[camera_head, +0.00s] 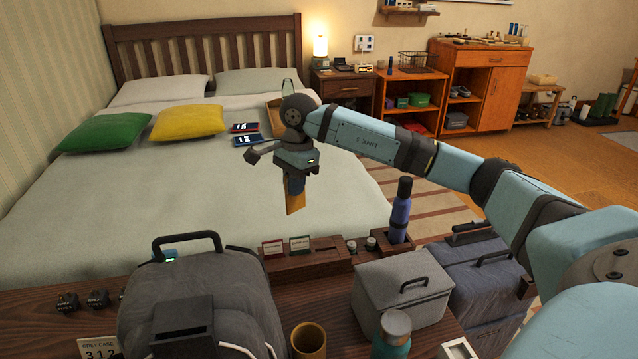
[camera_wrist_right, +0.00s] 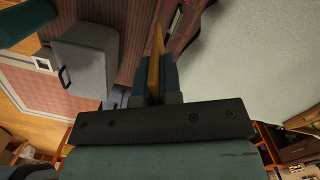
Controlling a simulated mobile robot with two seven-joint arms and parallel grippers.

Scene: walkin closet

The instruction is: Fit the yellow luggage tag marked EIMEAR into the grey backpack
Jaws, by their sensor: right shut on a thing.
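My right gripper (camera_head: 295,186) is shut on a yellow tag (camera_head: 295,203), which hangs down below the fingers. No lettering on it can be read. The right wrist view also shows the tag (camera_wrist_right: 156,48) edge-on between the fingertips (camera_wrist_right: 155,75). The gripper is in the air above the bench, in front of the bed. The grey backpack (camera_head: 205,290) stands on the bench at the lower left, with a black top handle (camera_head: 187,238). The gripper is to the right of the backpack and apart from it. My left gripper is not in view.
A wooden rack (camera_head: 305,261) with two cards stands on the bench right of the backpack. Nearby are a grey lidded box (camera_head: 402,285), a dark blue bottle (camera_head: 400,212), a brown cup (camera_head: 309,341) and a teal bottle (camera_head: 393,333). The bed (camera_head: 200,200) lies behind.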

